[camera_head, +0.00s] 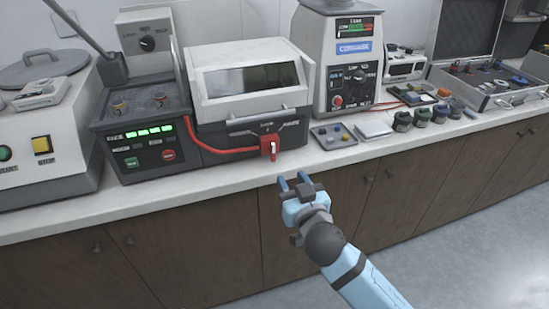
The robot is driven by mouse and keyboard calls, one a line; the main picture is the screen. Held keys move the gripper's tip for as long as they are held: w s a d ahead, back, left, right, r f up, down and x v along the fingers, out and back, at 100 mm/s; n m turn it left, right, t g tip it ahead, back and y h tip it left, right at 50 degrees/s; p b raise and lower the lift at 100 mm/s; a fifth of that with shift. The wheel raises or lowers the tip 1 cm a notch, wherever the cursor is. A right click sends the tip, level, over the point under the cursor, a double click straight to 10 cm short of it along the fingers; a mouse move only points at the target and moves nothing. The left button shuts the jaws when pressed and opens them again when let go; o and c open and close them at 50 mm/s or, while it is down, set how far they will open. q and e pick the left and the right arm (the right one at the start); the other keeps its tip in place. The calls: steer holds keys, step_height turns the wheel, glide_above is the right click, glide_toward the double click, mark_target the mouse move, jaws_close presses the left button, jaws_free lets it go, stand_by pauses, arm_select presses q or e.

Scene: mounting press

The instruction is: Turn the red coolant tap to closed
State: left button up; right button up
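The red coolant tap (268,148) sits low on the front of the white machine (225,112) in the middle of the counter, at the end of a red hose (208,149). Its small handle points roughly up and down, with a white part at its right side. My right gripper (293,180) is in front of the counter edge, below and slightly right of the tap, apart from it. My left gripper is not in view.
A grey tray (316,131) with small parts lies right of the tap. Several dark jars (402,121) stand farther right, before an open case (489,98). A control unit (140,150) stands left. The counter's front strip (150,192) is clear.

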mark_target(274, 147)
steer(key=x, duration=1.3)
steer(key=shift+b, duration=0.3)
steer(key=shift+f, duration=0.1)
jaws_close()
